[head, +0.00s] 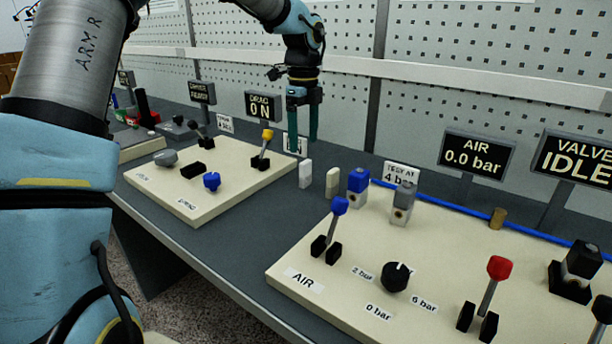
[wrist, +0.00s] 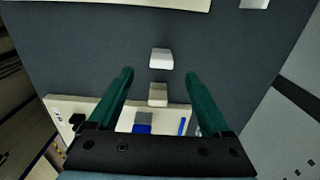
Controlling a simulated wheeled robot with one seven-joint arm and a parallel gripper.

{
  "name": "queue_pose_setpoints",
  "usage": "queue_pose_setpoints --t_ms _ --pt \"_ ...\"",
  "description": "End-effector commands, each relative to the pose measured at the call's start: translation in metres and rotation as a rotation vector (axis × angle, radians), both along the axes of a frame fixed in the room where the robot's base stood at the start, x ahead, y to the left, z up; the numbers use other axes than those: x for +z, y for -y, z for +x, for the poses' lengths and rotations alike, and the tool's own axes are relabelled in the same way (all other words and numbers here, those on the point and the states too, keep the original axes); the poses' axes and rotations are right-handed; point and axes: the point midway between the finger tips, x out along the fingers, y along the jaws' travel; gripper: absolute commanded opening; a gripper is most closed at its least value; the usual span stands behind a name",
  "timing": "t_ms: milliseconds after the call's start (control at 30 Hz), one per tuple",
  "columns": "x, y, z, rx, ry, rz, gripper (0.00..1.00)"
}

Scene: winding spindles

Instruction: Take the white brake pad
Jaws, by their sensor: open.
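The white brake pad (head: 305,174) is a small upright block on the grey bench, between the two cream panels. A cream block (head: 333,182) of similar shape stands just to its right. My gripper (head: 303,142) hangs above the pads with its two teal fingers pointing down, open and empty. In the wrist view, the white pad (wrist: 161,58) lies just beyond the fingertips, roughly centred between them. The cream block (wrist: 158,95) appears between the fingers (wrist: 160,74), nearer the palm. Neither block is visibly touched by the fingers.
A cream panel (head: 175,203) with levers and knobs lies left of the pads. The AIR panel (head: 342,297) lies right, with a blue-topped fitting (head: 358,184) close to the cream block. A blue hose (head: 450,213) runs behind it. Bare bench (head: 240,226) lies between the panels.

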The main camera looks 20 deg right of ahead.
Motion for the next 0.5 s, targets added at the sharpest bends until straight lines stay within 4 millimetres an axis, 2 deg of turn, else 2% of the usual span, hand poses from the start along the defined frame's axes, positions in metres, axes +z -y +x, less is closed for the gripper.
queue_pose_setpoints --t_ms 100,367,500 --pt "-0.016 0.0 0.0 0.0 0.0 0.001 0.82" --pt "-0.036 0.002 -0.001 0.002 0.0 0.001 0.82" --pt "-0.057 0.005 -0.003 0.003 -0.002 0.001 0.82"
